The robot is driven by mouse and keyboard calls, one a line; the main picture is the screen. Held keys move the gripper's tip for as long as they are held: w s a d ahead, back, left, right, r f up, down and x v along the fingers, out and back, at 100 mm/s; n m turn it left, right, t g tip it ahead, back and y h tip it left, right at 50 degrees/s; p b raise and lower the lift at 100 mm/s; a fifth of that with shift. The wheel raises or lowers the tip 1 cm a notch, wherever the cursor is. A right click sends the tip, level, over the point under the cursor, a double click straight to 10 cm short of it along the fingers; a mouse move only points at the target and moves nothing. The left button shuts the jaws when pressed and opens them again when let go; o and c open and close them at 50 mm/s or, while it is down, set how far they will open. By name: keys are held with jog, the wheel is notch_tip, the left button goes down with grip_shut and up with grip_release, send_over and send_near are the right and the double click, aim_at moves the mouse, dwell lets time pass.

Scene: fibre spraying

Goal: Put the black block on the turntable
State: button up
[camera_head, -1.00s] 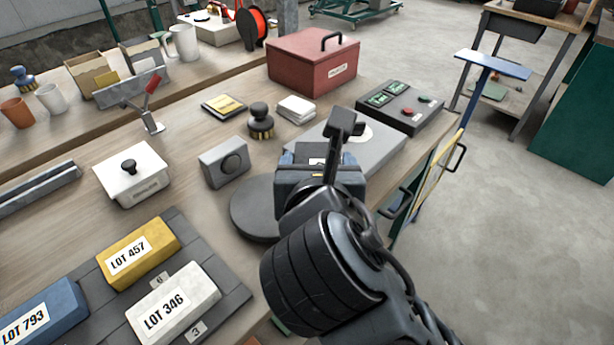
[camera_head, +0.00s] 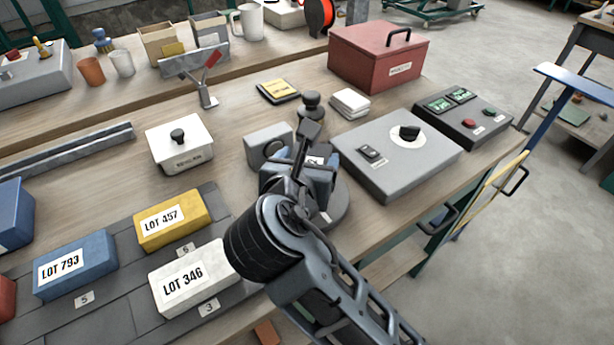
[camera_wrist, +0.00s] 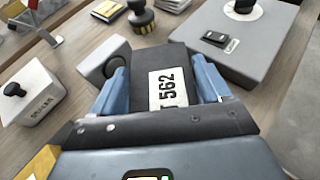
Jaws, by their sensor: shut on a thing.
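My gripper (camera_head: 298,180) is shut on the black block (camera_wrist: 160,62), with a blue finger on each side of it in the wrist view. The block's white label shows "562". In the head view my gripper and arm hide most of the block. The turntable (camera_head: 338,207) is a dark round disc on the bench, partly hidden behind my gripper, which is over it in that view. I cannot tell whether the block touches the disc.
A grey speaker-like box (camera_head: 268,147) stands close behind the turntable. A grey control box with a knob (camera_head: 385,175) is to its right. A white lidded box (camera_head: 181,158) and lot-labelled blocks, including a white one (camera_head: 192,285), are left.

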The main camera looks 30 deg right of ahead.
jog(key=shift+w+f, duration=0.1)
jog(key=shift+f, duration=1.9)
jog(key=o, duration=1.5)
jog(key=shift+f, duration=0.15)
jog(key=shift+c, duration=0.2)
jog(key=shift+s+a+r, duration=0.2)
jog(key=shift+a+r, duration=0.05)
jog(key=shift+a, duration=0.05)
jog(key=v, duration=1.1)
jog(key=shift+s, duration=0.2)
jog(key=shift+a, duration=0.1)
